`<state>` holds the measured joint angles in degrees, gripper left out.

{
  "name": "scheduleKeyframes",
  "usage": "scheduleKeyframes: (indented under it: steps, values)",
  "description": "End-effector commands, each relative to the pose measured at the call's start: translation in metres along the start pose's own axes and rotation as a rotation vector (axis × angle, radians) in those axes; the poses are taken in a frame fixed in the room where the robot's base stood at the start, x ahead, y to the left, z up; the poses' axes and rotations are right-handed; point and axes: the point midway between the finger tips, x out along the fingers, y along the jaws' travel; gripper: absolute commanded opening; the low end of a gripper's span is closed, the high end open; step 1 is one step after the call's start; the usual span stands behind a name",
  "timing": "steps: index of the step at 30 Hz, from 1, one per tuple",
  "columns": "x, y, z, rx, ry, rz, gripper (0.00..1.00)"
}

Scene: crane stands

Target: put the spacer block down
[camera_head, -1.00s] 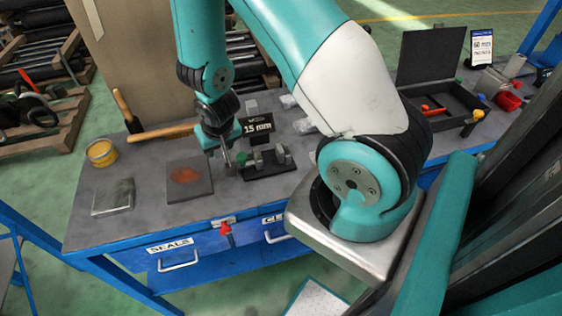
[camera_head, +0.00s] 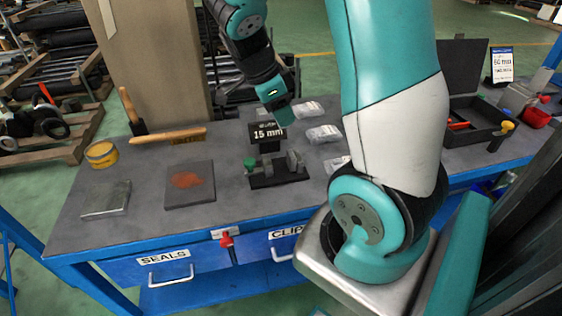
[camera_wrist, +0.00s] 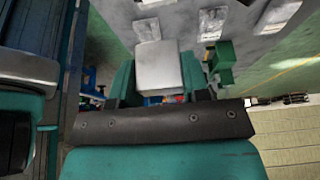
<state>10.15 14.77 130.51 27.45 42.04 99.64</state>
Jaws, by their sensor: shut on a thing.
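A pale grey block (camera_wrist: 158,66), which looks like the spacer block, sits between the two teal fingers of my gripper (camera_wrist: 158,78) in the wrist view. My gripper is shut on it. In the head view the end of my arm (camera_head: 279,106) is above the bench, behind the 15 mm sign (camera_head: 267,133); the block is not clearly seen there. A black fixture (camera_head: 277,179) with grey uprights and a green knob stands in front of the sign.
The grey bench (camera_head: 140,224) carries a dark plate with an orange patch (camera_head: 188,181), a silver block (camera_head: 106,199), a yellow tin (camera_head: 101,154), a wooden-handled tool (camera_head: 168,135) and clear bags (camera_head: 323,134). An open black case (camera_head: 475,124) is at right.

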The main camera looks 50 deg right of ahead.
Motion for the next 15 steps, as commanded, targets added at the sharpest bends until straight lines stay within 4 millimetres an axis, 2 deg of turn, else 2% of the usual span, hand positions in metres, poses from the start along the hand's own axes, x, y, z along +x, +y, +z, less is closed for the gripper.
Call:
scheduleKeyframes:
  steps: [1, 6, 10, 15]
  values:
    - [0.015, 0.001, 0.005, -0.005, 0.004, 0.008, 0.16]
    - [0.058, 0.001, 0.023, -0.003, 0.003, 0.006, 0.16]
    - [0.08, 0.001, 0.033, -0.003, 0.002, 0.004, 0.16]
    - [0.094, 0.0, 0.039, -0.003, 0.001, 0.001, 0.16]
